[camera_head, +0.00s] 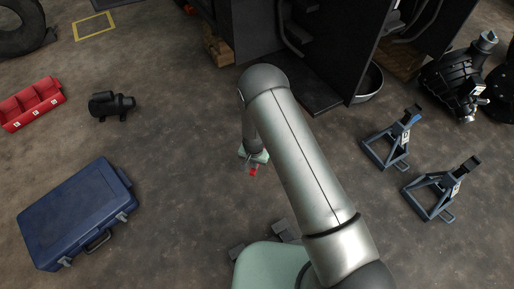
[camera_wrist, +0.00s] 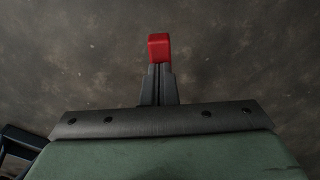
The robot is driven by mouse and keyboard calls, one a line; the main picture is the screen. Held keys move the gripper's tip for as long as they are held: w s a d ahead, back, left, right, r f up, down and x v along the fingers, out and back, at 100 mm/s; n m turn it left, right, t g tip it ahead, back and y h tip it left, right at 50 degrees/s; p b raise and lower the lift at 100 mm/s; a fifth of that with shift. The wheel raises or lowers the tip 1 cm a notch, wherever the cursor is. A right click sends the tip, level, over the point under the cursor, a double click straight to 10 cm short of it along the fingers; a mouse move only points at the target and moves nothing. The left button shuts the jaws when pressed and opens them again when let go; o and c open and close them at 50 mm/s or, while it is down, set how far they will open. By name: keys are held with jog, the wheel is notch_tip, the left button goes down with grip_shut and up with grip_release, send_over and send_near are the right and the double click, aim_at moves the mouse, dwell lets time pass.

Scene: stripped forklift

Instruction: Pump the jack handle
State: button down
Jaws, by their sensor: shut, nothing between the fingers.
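My gripper (camera_head: 252,171) is shut and empty, with its red fingertips together. In the wrist view, the gripper (camera_wrist: 159,48) points over bare concrete floor, with no object at its tips. I cannot make out a jack or a jack handle in either view. My arm covers part of the floor and of the black machine in the head view, so something may be hidden behind it.
Two blue jack stands (camera_head: 391,142) (camera_head: 437,192) stand at right. A black forklift body (camera_head: 300,60) rises at the back. A blue case (camera_head: 75,212), red bin (camera_head: 30,105) and black motor (camera_head: 111,105) lie at left. Floor between is clear.

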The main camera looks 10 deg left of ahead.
aim_at(254, 172)
jog(key=shift+s+f+b, duration=0.15)
jog(key=shift+f+b, duration=0.15)
jog(key=shift+f, duration=0.6)
jog(key=shift+s+f+b, duration=0.2)
jog(key=shift+f+b, duration=0.15)
jog(key=shift+f, duration=0.55)
jog(key=shift+s+f+b, duration=0.15)
jog(key=shift+f+b, duration=0.15)
jog(key=shift+f, duration=0.6)
jog(key=shift+w+a, duration=0.1)
notch_tip(254, 172, up, 6)
jog(key=p, duration=0.4)
jog(key=shift+f, duration=0.1)
jog(key=s+a+r+p, duration=0.1)
jog(key=s+r+p, duration=0.2)
jog(key=s+r, duration=0.2)
notch_tip(254, 172, up, 2)
jog(key=shift+s+a+r, duration=0.1)
jog(key=shift+s+a, duration=0.05)
jog(key=shift+s, duration=0.25)
jog(key=shift+r, duration=0.1)
